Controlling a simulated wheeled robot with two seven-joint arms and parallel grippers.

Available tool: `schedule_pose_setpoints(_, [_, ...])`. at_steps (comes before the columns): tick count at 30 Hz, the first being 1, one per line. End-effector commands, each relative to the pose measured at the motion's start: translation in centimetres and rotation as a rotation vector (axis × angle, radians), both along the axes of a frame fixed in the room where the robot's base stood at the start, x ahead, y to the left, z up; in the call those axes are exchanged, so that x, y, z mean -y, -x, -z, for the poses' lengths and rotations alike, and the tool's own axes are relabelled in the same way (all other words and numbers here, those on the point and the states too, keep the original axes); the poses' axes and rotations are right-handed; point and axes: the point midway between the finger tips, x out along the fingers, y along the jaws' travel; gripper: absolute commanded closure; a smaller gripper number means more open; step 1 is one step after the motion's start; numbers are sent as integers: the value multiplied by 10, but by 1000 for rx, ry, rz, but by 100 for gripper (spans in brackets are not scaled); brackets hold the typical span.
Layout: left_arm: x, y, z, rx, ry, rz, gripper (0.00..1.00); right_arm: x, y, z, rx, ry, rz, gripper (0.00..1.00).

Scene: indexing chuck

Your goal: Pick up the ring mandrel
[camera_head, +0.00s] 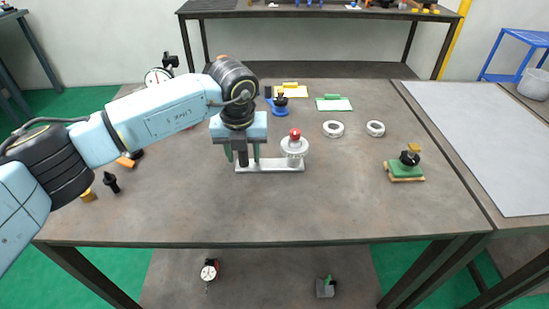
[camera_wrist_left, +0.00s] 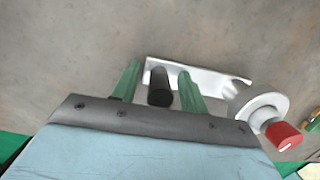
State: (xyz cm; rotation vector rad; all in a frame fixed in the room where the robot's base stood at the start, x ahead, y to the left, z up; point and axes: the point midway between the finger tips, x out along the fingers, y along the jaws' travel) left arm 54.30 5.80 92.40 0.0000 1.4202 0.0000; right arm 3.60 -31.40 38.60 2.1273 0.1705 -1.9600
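A dark upright cylinder (camera_head: 243,159), which looks like the ring mandrel, stands at the left end of a silver base plate (camera_head: 270,167). It also shows in the left wrist view (camera_wrist_left: 160,87). My left gripper (camera_head: 243,153) is over it with green fingers pointing down, one on each side. In the left wrist view the fingers (camera_wrist_left: 160,84) are apart, with a visible gap on both sides of the cylinder. A silver round chuck (camera_head: 294,148) with a red knob (camera_head: 295,134) sits at the plate's right end. My right gripper is not in view.
Two pale rings (camera_head: 333,129) (camera_head: 375,128) lie right of the chuck. A small black pointed part (camera_head: 111,182) stands at the left. The front middle of the table (camera_head: 270,215) is clear.

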Motion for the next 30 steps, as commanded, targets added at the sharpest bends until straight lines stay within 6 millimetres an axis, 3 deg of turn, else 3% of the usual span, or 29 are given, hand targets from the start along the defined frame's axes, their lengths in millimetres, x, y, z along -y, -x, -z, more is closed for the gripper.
schedule_pose_setpoints(1, [0, 0, 0, 0, 0, 0, 63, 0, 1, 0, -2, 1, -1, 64])
schedule_pose_setpoints(10, [0, 0, -1, 0, 0, 0, 100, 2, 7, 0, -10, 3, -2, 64])
schedule_pose_setpoints(21, [1, -1, -7, 4, 3, 0, 100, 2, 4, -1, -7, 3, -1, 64])
schedule_pose_setpoints(30, [1, -1, -59, 6, 4, 2, 100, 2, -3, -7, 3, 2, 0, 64])
